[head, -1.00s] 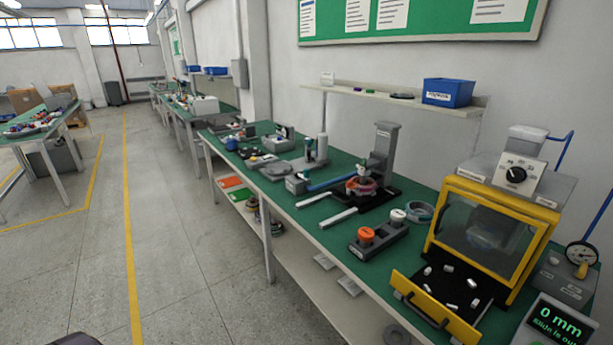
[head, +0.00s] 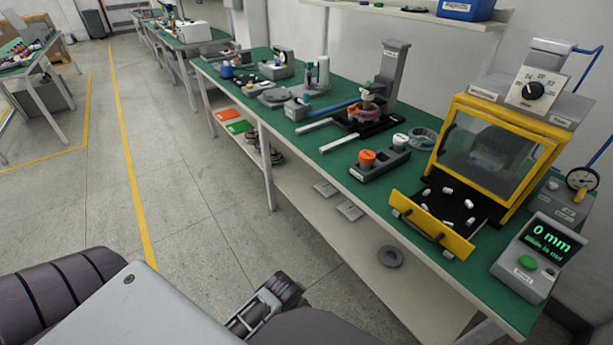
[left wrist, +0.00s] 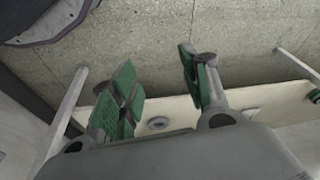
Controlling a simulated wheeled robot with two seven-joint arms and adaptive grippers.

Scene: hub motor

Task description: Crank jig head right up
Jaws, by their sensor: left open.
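The jig (head: 391,72) stands on the green bench in the head view. It has an upright grey column on a black base, with two pale rails reaching toward the front edge. Its head sits low on the column, just above a reddish round part (head: 362,114). A blue bar (head: 335,107) runs left from the head toward a small grey block. Whether it is the crank cannot be told. My left gripper (left wrist: 158,80) shows in the left wrist view, open and empty, its green-padded fingers wide apart over the floor and lower shelf, away from the jig. My right gripper is not in view.
Right of the jig are a grey block with orange and white knobs (head: 367,158), a clear dish (head: 423,138), a yellow-framed cabinet (head: 489,150) with its tray out, and a display (head: 540,257) reading 0 mm. The floor before the bench (head: 200,190) is clear.

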